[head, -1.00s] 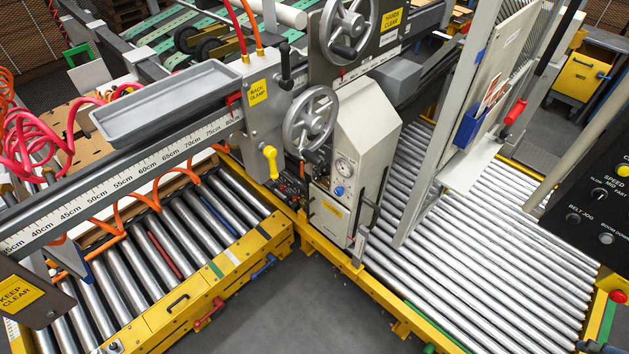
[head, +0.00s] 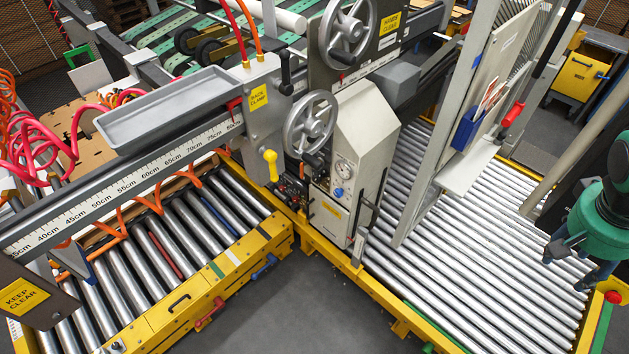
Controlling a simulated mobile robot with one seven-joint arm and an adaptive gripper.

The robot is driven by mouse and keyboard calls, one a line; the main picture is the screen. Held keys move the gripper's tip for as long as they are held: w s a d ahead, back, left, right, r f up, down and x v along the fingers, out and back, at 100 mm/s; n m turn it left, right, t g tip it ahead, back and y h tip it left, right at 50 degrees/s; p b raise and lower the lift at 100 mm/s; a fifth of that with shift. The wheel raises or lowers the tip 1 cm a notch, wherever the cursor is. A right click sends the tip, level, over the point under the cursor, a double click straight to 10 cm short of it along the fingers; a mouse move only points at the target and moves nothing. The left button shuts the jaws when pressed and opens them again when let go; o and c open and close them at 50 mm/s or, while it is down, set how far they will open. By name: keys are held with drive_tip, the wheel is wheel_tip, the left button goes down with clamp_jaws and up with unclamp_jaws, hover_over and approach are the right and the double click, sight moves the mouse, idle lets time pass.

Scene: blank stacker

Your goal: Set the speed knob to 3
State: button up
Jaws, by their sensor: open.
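The black control panel (head: 557,203) stands at the right edge of the head view, and only its left part shows. The speed knob is hidden behind my arm and gripper. My gripper (head: 568,266), with dark fingers below a green body, hangs in front of the panel at the right edge. Its fingers are apart and nothing shows between them. I cannot tell how far it is from the panel, nor where the knob points.
A steel roller bed (head: 480,265) in a yellow frame lies below and left of my gripper. A red button (head: 613,298) sits at its right corner. A grey upright (head: 450,130) with a blue holder (head: 467,130) stands left of the panel.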

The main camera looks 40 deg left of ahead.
drive_tip(key=w+a+f+n+h+p, duration=0.1)
drive_tip(key=w+a+f+n+h, duration=0.1)
drive_tip(key=w+a+f, duration=0.65)
drive_tip(key=w+a+f+n+h+p, duration=0.15)
drive_tip(key=w+a+f, duration=0.35)
drive_tip(key=a+f, duration=0.6)
drive_tip(key=s+a+f+n+t+h, duration=0.1)
drive_tip(key=s+a+f+n+t, duration=0.15)
drive_tip(key=a+f, duration=0.85)
drive_tip(key=s+a+f+n+t+h, duration=0.1)
drive_tip(key=a+f+n, duration=0.2)
drive_tip(key=a+f, duration=0.85)
drive_tip(key=s+a+n+t+y+b, duration=0.3)
drive_tip(key=s+a+n+t, duration=0.3)
drive_tip(key=a, duration=0.9)
drive_tip(key=s+a+f+n+t+y+b, duration=0.1)
drive_tip(key=s+a+n+t+y+b, duration=0.3)
drive_tip(key=s+a+n, duration=0.5)
drive_tip(key=s+a+t, duration=0.1)
drive_tip(key=a, duration=0.6)
drive_tip(key=shift+s+a+f+t+y+b, duration=0.25)
drive_tip(key=shift+a+f+t+y+b, duration=0.05)
drive_tip(key=shift+t+y, duration=0.05)
drive_tip(key=shift+w, duration=0.2)
